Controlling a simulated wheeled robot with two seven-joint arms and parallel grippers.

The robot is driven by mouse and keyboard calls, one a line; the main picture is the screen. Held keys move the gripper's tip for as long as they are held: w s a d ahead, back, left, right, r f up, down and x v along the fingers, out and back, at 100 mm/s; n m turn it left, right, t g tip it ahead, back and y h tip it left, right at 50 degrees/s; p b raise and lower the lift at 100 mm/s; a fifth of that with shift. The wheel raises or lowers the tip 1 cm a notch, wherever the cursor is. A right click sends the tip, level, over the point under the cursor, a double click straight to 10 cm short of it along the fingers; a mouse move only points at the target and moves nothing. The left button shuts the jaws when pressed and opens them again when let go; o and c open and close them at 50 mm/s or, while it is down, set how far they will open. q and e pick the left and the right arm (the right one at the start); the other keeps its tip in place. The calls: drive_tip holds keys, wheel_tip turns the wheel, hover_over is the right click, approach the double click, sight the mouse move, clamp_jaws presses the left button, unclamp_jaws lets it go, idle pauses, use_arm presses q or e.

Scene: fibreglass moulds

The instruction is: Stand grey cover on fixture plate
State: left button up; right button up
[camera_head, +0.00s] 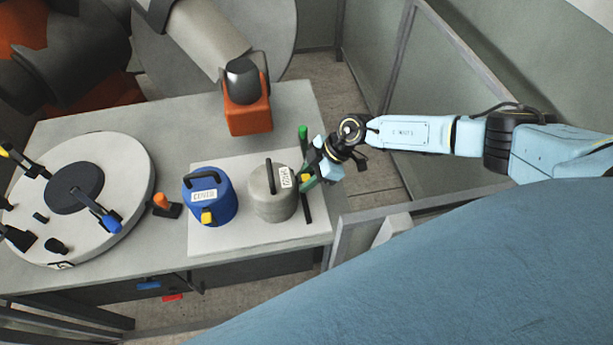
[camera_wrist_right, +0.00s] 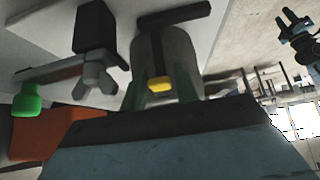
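The grey cover (camera_head: 268,206), a cylinder with a dark top handle and a white label, stands upright on a white square sheet. Its yellow tab (camera_wrist_right: 160,84) faces my right gripper. My right gripper (camera_head: 306,180) is at the cover's right side; in the right wrist view its two green fingers (camera_wrist_right: 162,90) are apart, with the tab between them. I cannot tell whether they touch it. A round white plate (camera_head: 128,155) with clamps and a dark centre disc, which looks like the fixture plate, lies at the left. What seems my left gripper (camera_wrist_right: 297,32) is small in the wrist view.
A blue cover (camera_head: 222,204) with a dark handle stands just left of the grey one. An orange block (camera_head: 247,117) with a grey top stands behind. A small orange peg (camera_head: 161,201) stands between plate and covers. A green-ended bar (camera_head: 303,133) is beside my right gripper.

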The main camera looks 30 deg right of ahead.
drive_tip(key=v, duration=1.2)
